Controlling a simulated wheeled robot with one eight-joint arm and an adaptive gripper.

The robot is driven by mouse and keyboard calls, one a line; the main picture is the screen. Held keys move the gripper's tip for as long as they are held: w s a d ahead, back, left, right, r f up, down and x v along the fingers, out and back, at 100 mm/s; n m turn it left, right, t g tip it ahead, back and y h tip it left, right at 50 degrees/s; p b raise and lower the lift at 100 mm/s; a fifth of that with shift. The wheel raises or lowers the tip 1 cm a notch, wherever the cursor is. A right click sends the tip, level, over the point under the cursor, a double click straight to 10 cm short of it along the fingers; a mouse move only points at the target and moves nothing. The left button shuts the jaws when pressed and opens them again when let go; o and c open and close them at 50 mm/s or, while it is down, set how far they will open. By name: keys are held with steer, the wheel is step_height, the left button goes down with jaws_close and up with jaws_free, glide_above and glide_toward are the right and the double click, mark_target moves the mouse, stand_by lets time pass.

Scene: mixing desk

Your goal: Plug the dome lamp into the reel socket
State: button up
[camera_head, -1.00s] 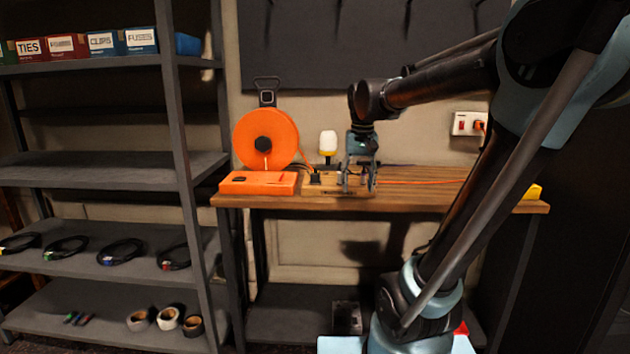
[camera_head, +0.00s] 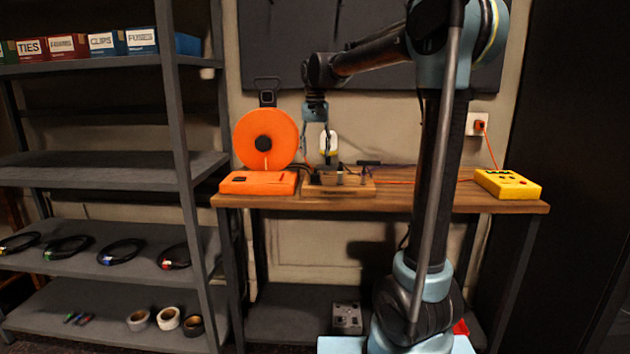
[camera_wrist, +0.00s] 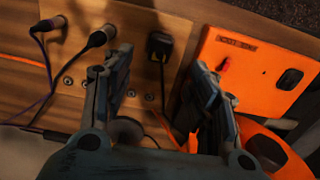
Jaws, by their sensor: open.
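The orange cable reel (camera_head: 265,140) stands on the bench with its orange socket box (camera_head: 258,183) in front. In the wrist view the box's dark socket (camera_wrist: 290,79) looks empty. A black plug (camera_wrist: 160,46) stands on the wooden board (camera_wrist: 80,85), its cable running between my fingers. The white and yellow dome lamp (camera_head: 328,142) is behind the board, partly covered by my fingers. My gripper (camera_head: 327,158) points down above the board, open and empty. In the wrist view my gripper (camera_wrist: 160,85) has its fingers apart, with the plug beyond their tips.
A yellow box (camera_head: 508,184) is at the bench's right end, below an orange plug in the wall outlet (camera_head: 478,125). Shelves (camera_head: 100,170) stand at the left.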

mark_target(316, 173)
steer(key=shift+f, duration=4.5)
jaws_close()
steer(key=shift+r, duration=2.85)
steer(key=shift+r, duration=0.15)
